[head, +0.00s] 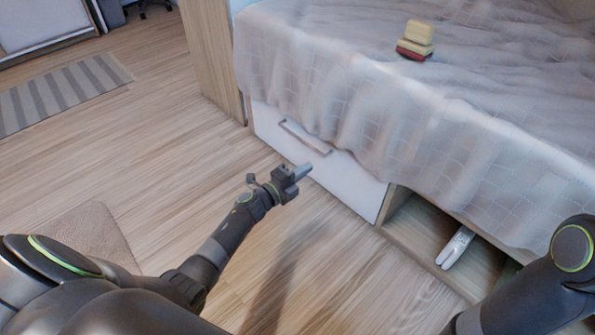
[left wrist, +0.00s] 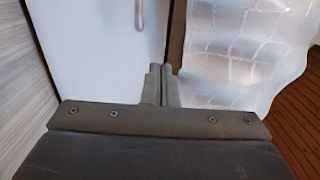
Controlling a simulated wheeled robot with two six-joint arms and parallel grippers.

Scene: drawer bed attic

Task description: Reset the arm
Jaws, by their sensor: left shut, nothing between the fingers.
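My left gripper (head: 304,169) is shut and empty, held over the wooden floor in front of the bed's white drawer. In the left wrist view its fingers (left wrist: 160,72) are together, with the white drawer front (left wrist: 92,55) behind them. The drawer (head: 345,181) looks closed in the head view, with a metal handle (head: 304,138) on its front. The handle also shows at the top of the left wrist view (left wrist: 139,12). My right arm is at the lower right of the head view; its gripper is not clearly in view.
The bed (head: 300,65) has a draped checked blanket with a small yellow and red object (head: 416,42) on it. An open compartment (head: 415,222) under the bed holds a whitish object (head: 455,247). A striped rug (head: 60,92) lies at the upper left.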

